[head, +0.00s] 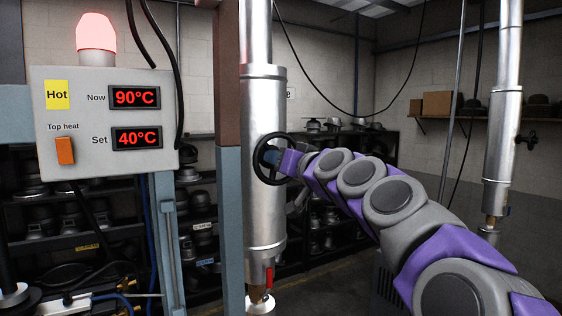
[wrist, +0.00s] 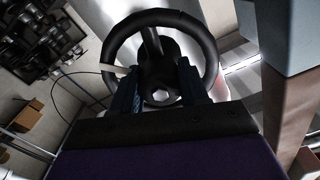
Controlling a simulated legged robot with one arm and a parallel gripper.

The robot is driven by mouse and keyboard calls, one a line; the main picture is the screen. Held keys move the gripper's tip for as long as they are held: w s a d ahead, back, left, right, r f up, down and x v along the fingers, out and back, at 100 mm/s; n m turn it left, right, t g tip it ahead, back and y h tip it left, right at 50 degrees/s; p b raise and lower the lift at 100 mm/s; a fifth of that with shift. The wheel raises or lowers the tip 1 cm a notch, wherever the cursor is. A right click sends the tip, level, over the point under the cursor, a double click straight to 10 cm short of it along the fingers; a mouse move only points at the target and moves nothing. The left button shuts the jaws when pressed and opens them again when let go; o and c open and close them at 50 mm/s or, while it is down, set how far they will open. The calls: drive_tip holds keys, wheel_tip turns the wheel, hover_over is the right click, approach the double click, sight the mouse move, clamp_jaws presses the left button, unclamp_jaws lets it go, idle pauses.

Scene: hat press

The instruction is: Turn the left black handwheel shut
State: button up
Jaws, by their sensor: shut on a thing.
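The left black handwheel (head: 255,158) is mounted on the left silver pipe (head: 264,215), facing me. My gripper (head: 272,157) reaches it from the right in the head view and is shut on its central part. In the wrist view the wheel's rim (wrist: 160,17) fills the upper middle. My two dark fingers (wrist: 160,88) lie on either side of the hub, inside the rim. The exact finger contact is dark and partly hidden.
A grey control box (head: 100,122) at left reads Now 90°C and Set 40°C, with a red lamp (head: 96,33) lit on top. A blue-grey post (head: 231,230) stands close left of the pipe. Another silver pipe (head: 502,120) with a small black handwheel (head: 527,137) stands at right.

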drive_tip(key=m+p, duration=0.2)
drive_tip(key=m, duration=0.3)
drive_tip(key=shift+r+m, duration=0.1)
drive_tip(key=shift+m, duration=0.2)
drive_tip(key=m+p, duration=0.4)
drive_tip(key=m, duration=0.2)
drive_tip(key=shift+m, duration=0.3)
drive_tip(key=m+p, duration=0.2)
drive_tip(key=m, duration=0.1)
drive_tip(key=m+p, duration=0.1)
drive_tip(key=m, duration=0.1)
drive_tip(key=shift+a+f+h, duration=0.1)
drive_tip(key=shift+f+h, duration=0.15)
drive_tip(key=shift+h, duration=0.05)
drive_tip(key=m, duration=0.4)
drive_tip(key=m+p, duration=0.1)
drive_tip(key=m, duration=0.1)
drive_tip(key=shift+f, duration=0.3)
drive_tip(key=m, duration=0.6)
drive_tip(key=shift+f, duration=0.1)
drive_tip(key=m, duration=0.6)
drive_tip(key=shift+s+m, duration=0.1)
drive_tip(key=shift+m, duration=0.2)
drive_tip(key=m, duration=0.5)
drive_tip(key=shift+r+m, duration=0.2)
drive_tip(key=shift+m, duration=1.5)
drive_tip(key=shift+s+m, duration=0.1)
drive_tip(key=shift+m, duration=0.3)
